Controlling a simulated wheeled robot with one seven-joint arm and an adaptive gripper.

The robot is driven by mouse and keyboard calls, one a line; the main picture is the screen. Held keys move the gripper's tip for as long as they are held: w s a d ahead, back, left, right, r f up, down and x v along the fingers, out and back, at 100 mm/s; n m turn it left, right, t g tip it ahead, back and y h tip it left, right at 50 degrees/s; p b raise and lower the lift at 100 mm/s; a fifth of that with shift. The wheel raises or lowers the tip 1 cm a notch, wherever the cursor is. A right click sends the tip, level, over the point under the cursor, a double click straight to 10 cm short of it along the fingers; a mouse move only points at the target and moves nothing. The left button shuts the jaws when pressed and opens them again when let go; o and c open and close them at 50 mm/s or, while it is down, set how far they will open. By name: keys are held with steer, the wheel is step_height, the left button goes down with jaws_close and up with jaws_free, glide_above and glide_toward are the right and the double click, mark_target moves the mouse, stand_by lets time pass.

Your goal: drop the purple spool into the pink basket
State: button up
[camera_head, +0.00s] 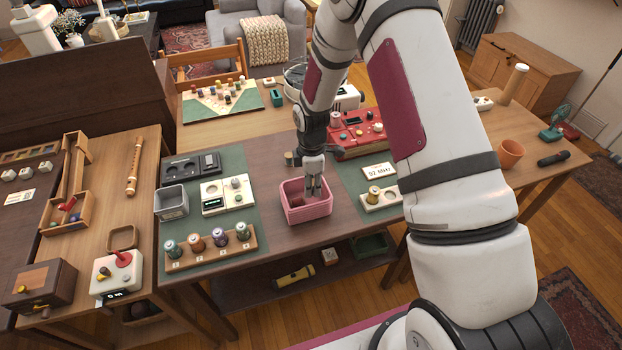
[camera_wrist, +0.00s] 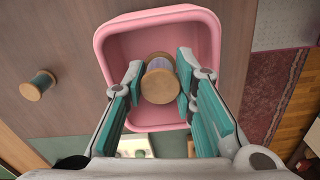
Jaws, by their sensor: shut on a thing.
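The pink basket (camera_head: 307,213) stands on the brown table, and it fills the upper middle of the wrist view (camera_wrist: 213,50). My gripper (camera_head: 314,190) points down into the basket's opening. In the wrist view its teal-padded fingers (camera_wrist: 160,83) are closed on the purple spool (camera_wrist: 160,88), one on each side. The spool has wooden ends with a little purple thread showing between them. It is inside the basket's outline in that view; I cannot tell whether it touches the floor of the basket. In the head view the spool is hidden by the fingers and the basket wall.
Another spool with teal thread (camera_wrist: 38,85) is outside the basket in the wrist view. A rack of several spools (camera_head: 211,250) stands left of the basket. A cream holder (camera_head: 381,200) is to the right, and a red box (camera_head: 356,133) behind.

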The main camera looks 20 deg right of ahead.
steer(key=shift+f, duration=0.1)
steer(key=o, duration=1)
step_height(320, 180, up, 12)
stand_by(0.4)
